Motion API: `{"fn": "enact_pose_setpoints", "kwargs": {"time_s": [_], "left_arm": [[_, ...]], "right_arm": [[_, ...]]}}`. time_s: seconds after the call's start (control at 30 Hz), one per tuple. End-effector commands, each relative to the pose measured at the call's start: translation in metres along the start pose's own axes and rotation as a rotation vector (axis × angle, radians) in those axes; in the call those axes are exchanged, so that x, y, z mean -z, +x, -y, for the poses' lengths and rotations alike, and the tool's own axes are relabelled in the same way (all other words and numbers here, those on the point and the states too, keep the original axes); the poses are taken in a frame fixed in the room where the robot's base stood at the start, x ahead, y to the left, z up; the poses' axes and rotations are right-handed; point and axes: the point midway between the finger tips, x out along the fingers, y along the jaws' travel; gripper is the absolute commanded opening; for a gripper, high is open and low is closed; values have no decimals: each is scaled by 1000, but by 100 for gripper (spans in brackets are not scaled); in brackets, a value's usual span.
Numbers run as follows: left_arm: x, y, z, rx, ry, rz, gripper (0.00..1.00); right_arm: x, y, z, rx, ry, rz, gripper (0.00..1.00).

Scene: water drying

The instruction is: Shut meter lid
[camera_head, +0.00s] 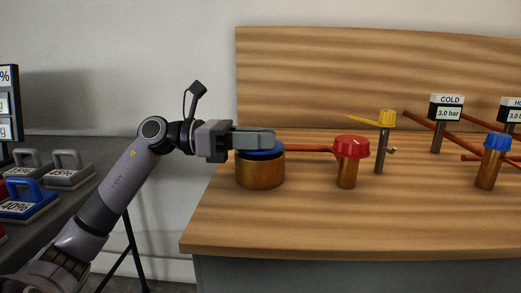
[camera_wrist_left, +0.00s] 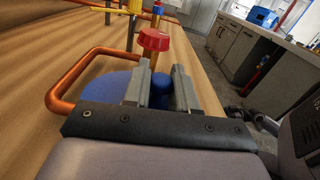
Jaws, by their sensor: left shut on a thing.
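The meter is a short, wide copper cylinder (camera_head: 260,172) near the left end of the wooden worktop. Its blue lid (camera_head: 262,154) appears level over the top of the body; I cannot tell whether it is fully seated. The lid also shows in the left wrist view (camera_wrist_left: 104,87). My left gripper (camera_head: 262,137) reaches over the lid from the left. In the left wrist view its fingers (camera_wrist_left: 160,88) are shut on the lid's blue knob (camera_wrist_left: 160,91). The fingers hide part of the lid. My right gripper is in neither view.
A red-capped copper valve (camera_head: 348,160) stands right of the meter, with a yellow-handled tap (camera_head: 385,120) behind it. A blue-capped valve (camera_head: 492,160) stands further right. Handled weights (camera_head: 28,205) lie on the dark bench at left. The front worktop (camera_head: 330,225) is clear.

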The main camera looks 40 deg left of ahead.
Motion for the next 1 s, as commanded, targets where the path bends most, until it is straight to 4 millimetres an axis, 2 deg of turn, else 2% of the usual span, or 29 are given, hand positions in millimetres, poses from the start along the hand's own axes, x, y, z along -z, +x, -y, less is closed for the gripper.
{"fn": "enact_pose_setpoints", "kwargs": {"time_s": [0.17,0.73,0.77,0.8,0.83,1.0], "left_arm": [[6,0,1,0,58,-1,0],[6,0,2,0,88,-2,0],[6,0,2,0,87,-2,33],[6,0,2,0,87,-2,46],[7,0,2,0,87,-2,50],[7,0,2,0,85,-1,50]], "right_arm": [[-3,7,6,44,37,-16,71],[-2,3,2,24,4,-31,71],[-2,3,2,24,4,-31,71],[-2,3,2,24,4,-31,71],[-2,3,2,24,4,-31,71],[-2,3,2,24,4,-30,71]]}}
